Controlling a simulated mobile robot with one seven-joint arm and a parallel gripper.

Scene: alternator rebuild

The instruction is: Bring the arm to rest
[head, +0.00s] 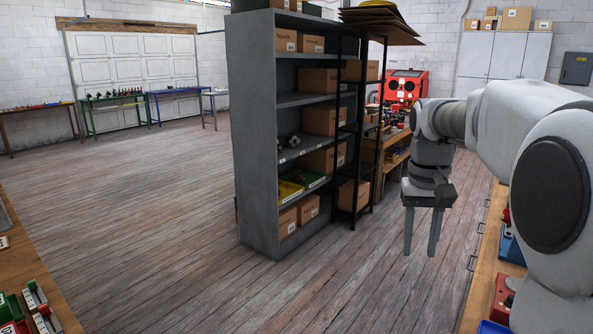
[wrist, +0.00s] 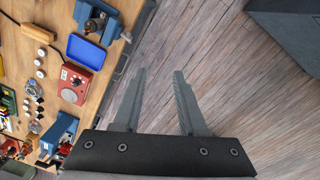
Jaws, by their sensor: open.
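My arm (head: 500,115) reaches in from the right side of the head view, bent at the elbow with its wrist hanging down. My gripper (head: 420,250) points at the floor, with its two fingers apart and nothing between them. In the wrist view my gripper (wrist: 158,75) also shows open and empty over the wooden floor (wrist: 205,45). It is beside the edge of a workbench (wrist: 125,60), touching nothing that I can see.
A grey shelf unit (head: 250,140) with cardboard boxes stands left of my gripper. The workbench at right holds a blue tray (wrist: 86,52), a red box with a dial (wrist: 74,84) and a blue vise (wrist: 97,18). Open floor (head: 140,220) lies at left.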

